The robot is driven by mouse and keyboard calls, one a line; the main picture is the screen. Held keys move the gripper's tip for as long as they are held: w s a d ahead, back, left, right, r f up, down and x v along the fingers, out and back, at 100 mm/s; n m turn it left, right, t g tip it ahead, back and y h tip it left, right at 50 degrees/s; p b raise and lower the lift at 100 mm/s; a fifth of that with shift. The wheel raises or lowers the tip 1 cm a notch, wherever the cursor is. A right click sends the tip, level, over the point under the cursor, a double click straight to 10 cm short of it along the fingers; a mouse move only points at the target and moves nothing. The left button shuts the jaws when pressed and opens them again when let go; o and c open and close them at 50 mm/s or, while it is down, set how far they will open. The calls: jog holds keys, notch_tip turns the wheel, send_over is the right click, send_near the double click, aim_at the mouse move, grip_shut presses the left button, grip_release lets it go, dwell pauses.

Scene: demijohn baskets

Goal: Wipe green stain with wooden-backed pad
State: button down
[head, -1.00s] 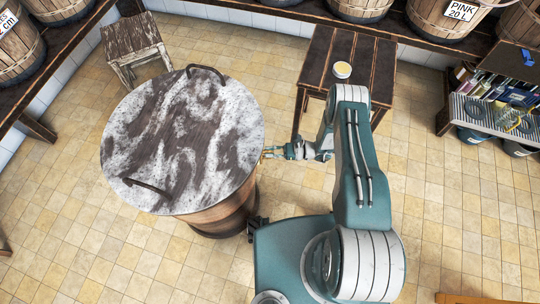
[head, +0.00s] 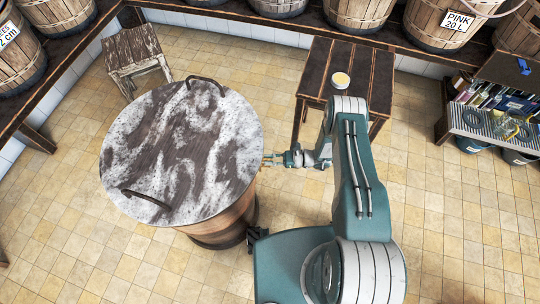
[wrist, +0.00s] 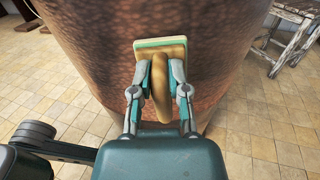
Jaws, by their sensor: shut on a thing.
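My gripper (wrist: 160,88) is shut on the curved tan handle (wrist: 161,98) of the wooden-backed pad (wrist: 160,44). The pad has a pale wooden back and a green layer, and shows beyond the fingertips in the wrist view. It faces the brown, mottled side of a large round drum (wrist: 90,40); I cannot tell whether it touches. In the head view my gripper (head: 280,159) is at the drum's right side, just below the rim of its lid. I see no green stain in either view; the drum's side behind the pad is hidden.
The drum's marbled lid (head: 180,150) has two dark handles. A dark wooden table (head: 345,60) with a small yellow-topped round tub (head: 341,80) stands behind my arm. A worn stool (head: 135,50) is at the back left, a loaded shelf (head: 500,105) at right. Tiled floor lies open between.

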jog(key=s, duration=0.7)
jog(key=shift+s+a, duration=0.2)
jog(key=shift+a, duration=0.15)
dwell(0.4)
jog(key=d, duration=0.6)
jog(key=shift+s, duration=0.25)
jog(key=shift+d, duration=0.15)
jog(key=shift+s+d, duration=0.1)
jog(key=shift+d, duration=1.3)
